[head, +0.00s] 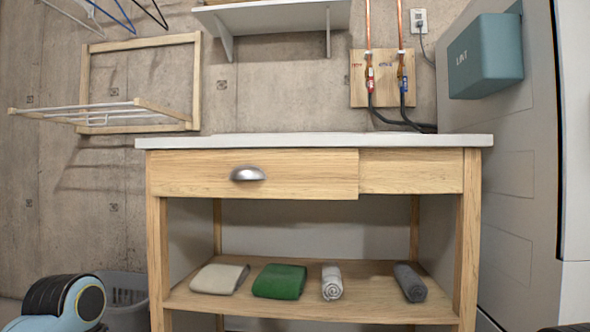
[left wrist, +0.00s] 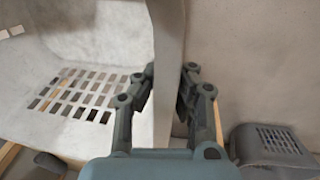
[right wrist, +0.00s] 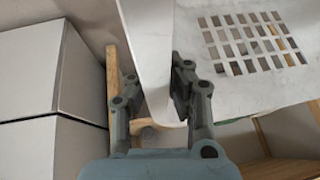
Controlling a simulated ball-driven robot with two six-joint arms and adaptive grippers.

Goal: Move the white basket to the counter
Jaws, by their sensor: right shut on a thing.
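The white basket, with rows of slots, shows in part in the left wrist view (left wrist: 60,60) and the right wrist view (right wrist: 255,90). I do not see it in the head view. My left gripper (left wrist: 168,95) has its fingers on both sides of the basket's wall and looks shut on it. My right gripper (right wrist: 155,90) is shut on the basket's wall at another place. Neither gripper shows in the head view. The counter (head: 310,141) has a white top on a wooden frame with a drawer, and its visible top edge is bare.
The lower shelf (head: 310,308) holds a beige towel (head: 219,279), a green towel (head: 279,281), a rolled white towel (head: 332,283) and a grey one (head: 410,283). A grey basket (head: 126,297) stands at left. A wooden drying rack (head: 85,112) juts from the wall. A tall white cabinet (head: 505,190) is at right.

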